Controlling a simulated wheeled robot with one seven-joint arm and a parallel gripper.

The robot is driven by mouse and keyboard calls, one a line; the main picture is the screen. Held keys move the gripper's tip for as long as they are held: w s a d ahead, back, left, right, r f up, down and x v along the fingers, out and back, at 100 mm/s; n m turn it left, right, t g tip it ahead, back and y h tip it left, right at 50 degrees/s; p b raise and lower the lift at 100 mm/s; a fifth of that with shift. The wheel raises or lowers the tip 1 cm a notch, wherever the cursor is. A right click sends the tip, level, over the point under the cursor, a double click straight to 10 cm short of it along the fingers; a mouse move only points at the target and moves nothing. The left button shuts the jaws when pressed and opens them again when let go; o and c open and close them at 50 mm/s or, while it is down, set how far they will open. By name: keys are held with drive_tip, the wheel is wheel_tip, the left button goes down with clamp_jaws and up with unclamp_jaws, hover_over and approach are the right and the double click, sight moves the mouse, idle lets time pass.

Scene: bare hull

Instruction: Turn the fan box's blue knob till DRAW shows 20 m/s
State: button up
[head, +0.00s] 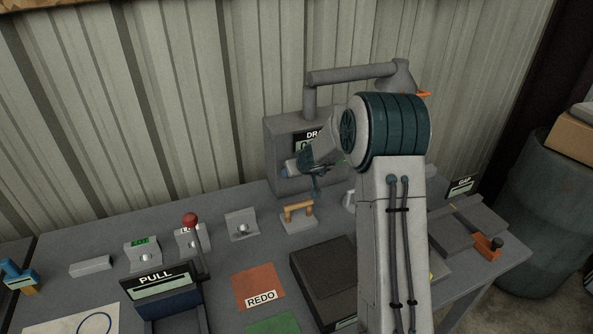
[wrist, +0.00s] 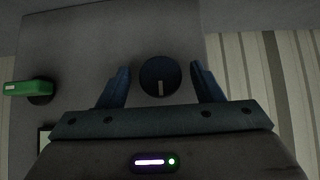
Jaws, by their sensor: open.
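The fan box (head: 284,150) is a grey box at the back of the bench, with a pipe rising from its top. Its DRAW display (head: 310,136) is mostly hidden behind my gripper and arm, so I cannot read the value. The blue knob (wrist: 159,76) shows in the wrist view as a dark round dial with a pale pointer mark aimed down. My gripper (wrist: 160,88) is open, one finger on each side of the knob with gaps on both sides. In the head view my gripper (head: 312,178) is in front of the box, hiding the knob.
A green lever (wrist: 28,88) sticks out left of the knob in the wrist view. On the bench are a wooden handle (head: 298,207), a red-topped lever (head: 190,220), the PULL unit (head: 155,279) and a REDO pad (head: 258,285). A corrugated wall (head: 190,90) stands behind.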

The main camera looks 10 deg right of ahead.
drive_tip(key=c, duration=0.9)
drive_tip(key=shift+c, duration=0.2)
drive_tip(key=shift+f+y+b, duration=0.15)
drive_tip(key=shift+y+b, duration=0.15)
drive_tip(key=shift+b, duration=0.1)
drive_tip(key=m+y+b, duration=0.3)
drive_tip(key=y+b, duration=0.1)
drive_tip(key=b, duration=0.5)
drive_tip(key=m+t+y+b, duration=0.1)
drive_tip(key=m+y+b, duration=0.2)
drive_tip(key=b, duration=0.6)
drive_tip(key=d+f+m+t+y+b, duration=0.1)
drive_tip(key=m+y+b, duration=0.3)
drive_tip(key=b, duration=0.5)
drive_tip(key=shift+w+y, duration=0.1)
drive_tip(key=shift+y, duration=1.2)
drive_tip(key=shift+a+r, duration=0.1)
